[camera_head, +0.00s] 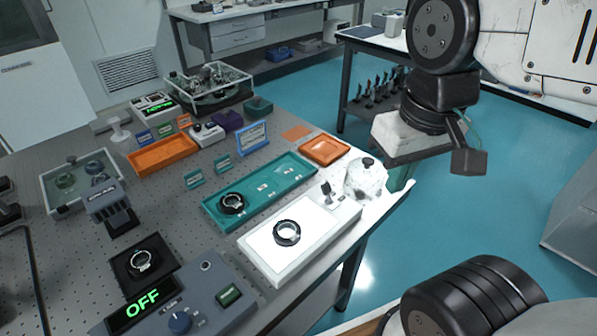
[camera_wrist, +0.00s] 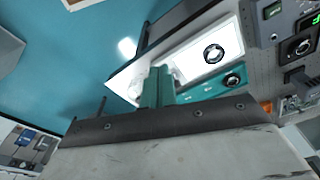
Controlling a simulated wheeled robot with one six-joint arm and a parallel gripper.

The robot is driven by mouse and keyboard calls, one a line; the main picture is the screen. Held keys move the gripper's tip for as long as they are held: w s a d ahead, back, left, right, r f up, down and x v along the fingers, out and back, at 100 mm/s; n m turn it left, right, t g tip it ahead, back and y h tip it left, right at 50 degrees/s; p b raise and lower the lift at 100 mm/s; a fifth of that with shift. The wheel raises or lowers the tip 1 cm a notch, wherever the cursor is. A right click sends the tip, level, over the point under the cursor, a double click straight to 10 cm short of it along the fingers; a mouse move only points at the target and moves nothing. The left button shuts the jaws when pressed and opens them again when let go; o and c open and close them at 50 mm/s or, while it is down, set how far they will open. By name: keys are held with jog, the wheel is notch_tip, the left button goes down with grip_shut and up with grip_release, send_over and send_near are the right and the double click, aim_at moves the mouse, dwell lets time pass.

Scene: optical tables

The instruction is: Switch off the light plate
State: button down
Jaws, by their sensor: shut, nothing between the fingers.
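The light plate (camera_head: 262,248) is a white box with a brightly glowing top, near the table's right edge. A dark-rimmed ring (camera_head: 287,233) lies on it. A small dark toggle (camera_head: 327,189) stands at its far end. The plate also shows lit in the wrist view (camera_wrist: 230,38), where I cannot make out the toggle. My gripper (camera_head: 399,180) is shut and empty, to the right of the plate and past the table edge, apart from the toggle. Its teal fingers show in the wrist view (camera_wrist: 155,88).
A white rounded object with a black knob (camera_head: 364,180) stands between the toggle and my gripper. A teal tray (camera_head: 285,180) with a ring lies left of the plate. An orange tray (camera_head: 324,150) is beyond. A grey device (camera_head: 205,297) reading OFF stands at the front.

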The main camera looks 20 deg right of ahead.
jog(key=shift+w, duration=0.1)
jog(key=n+g, duration=0.2)
send_over(326, 188)
jog(key=s, duration=0.5)
jog(key=w+a+f+n, duration=0.1)
jog(key=w+f, duration=0.3)
jog(key=w, duration=0.2)
jog(key=w+a+f+n+g, duration=0.1)
jog(key=w+f, duration=0.3)
jog(key=w, duration=0.3)
jog(key=shift+a+n+h, duration=0.3)
jog(key=shift+a+h, duration=0.1)
jog(key=shift+f, duration=0.15)
jog(key=f, duration=0.3)
jog(key=s+f, duration=0.1)
jog(key=f, duration=0.5)
jog(key=shift+s+d+f, duration=0.2)
jog(key=shift+s+d, duration=0.3)
jog(key=shift+s, duration=0.1)
jog(key=shift+s+d+r, duration=0.3)
jog(key=shift+s+r, duration=0.15)
jog(key=shift+s, duration=0.25)
jog(key=shift+s+d+r, duration=0.25)
jog(key=shift+s+r, duration=0.15)
jog(key=shift+s, duration=0.25)
